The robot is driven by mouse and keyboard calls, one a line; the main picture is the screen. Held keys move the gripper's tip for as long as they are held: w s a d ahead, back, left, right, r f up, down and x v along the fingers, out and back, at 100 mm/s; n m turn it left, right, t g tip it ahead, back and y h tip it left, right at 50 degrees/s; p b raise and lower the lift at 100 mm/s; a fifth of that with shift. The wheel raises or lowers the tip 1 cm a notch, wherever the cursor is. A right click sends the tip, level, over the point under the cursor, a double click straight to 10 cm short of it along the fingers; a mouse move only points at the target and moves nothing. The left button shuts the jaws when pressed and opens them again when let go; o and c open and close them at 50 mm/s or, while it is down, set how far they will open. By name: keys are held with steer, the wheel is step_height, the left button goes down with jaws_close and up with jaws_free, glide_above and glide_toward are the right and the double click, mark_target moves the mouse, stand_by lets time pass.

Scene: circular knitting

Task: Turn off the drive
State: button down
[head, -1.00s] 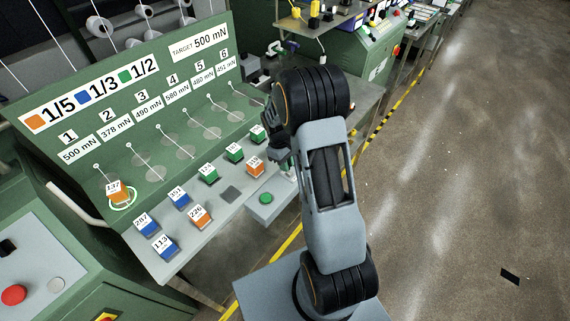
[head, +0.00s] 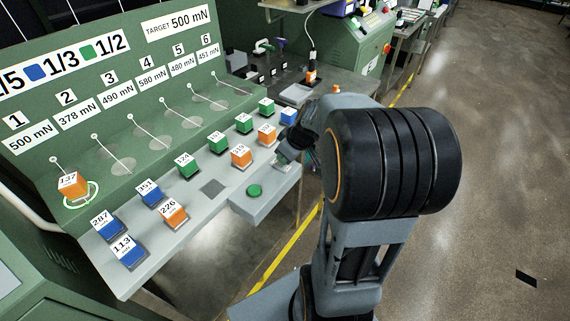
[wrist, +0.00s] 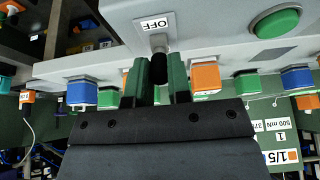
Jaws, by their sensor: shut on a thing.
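The drive switch is a small toggle with a metal collar (wrist: 157,42) and a black-tipped lever (wrist: 161,63), beside a white OFF label (wrist: 154,26) on the grey box in the wrist view. My gripper (wrist: 162,82) has its two green fingers on either side of the black tip and is shut on it. The lever's exact tilt is hard to tell.
A green button (head: 254,191) sits on the same box and shows in the wrist view (wrist: 277,22). Numbered orange (head: 241,155), blue (head: 151,193) and green (head: 218,143) blocks line the ledge close by. A green sign panel (head: 120,90) stands behind. Open floor (head: 500,180) lies right.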

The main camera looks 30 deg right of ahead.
steer(key=shift+s+b, duration=0.1)
steer(key=shift+b, duration=0.5)
steer(key=c, duration=1.1)
jaws_free()
steer(key=shift+o, duration=0.2)
steer(key=shift+d, duration=0.1)
steer(key=v, duration=1.3)
steer(key=shift+s+r+p, duration=0.2)
steer(key=shift+s+p, duration=0.15)
steer(key=shift+p, duration=0.1)
steer(key=shift+d, duration=0.15)
